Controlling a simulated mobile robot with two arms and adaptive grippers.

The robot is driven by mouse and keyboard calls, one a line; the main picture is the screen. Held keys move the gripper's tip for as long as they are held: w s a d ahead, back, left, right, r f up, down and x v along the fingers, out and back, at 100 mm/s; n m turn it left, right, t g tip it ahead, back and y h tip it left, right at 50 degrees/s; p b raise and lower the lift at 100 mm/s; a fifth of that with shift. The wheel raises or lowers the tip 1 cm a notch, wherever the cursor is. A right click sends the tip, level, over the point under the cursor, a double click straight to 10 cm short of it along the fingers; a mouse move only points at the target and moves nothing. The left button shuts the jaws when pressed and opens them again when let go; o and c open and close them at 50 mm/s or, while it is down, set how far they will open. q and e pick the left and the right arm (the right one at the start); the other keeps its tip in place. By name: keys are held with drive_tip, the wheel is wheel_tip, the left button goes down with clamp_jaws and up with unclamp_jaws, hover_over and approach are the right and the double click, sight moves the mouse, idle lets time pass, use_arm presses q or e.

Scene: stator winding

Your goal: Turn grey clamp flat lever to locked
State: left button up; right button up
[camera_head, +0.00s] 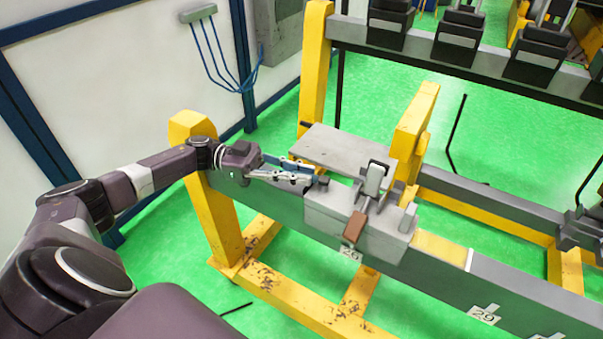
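A grey clamp block (330,208) sits on the long grey beam, above a label that seems to read 29 or similar. A grey lever piece (374,180) stands on top of it, with a brown grip (355,228) hanging over the front face. A small dark knob (322,182) is at the block's left end. My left gripper (313,174) comes in from the left, just left of this knob. Its two fingers look apart, with nothing seen between them. I cannot tell whether a fingertip touches the knob. My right gripper is not in view.
A flat grey plate (345,148) lies behind the clamp, near a yellow post (412,130). The grey beam (445,272) runs right on yellow legs (212,215). Several dark clamps stand on the rear rail. Green floor (400,85) lies open between the beams.

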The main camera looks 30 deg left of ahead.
use_arm(q)
drive_tip(key=o, duration=0.4)
drive_tip(key=shift+a, duration=0.1)
drive_tip(key=shift+c, duration=0.2)
drive_tip(key=v, duration=1.2)
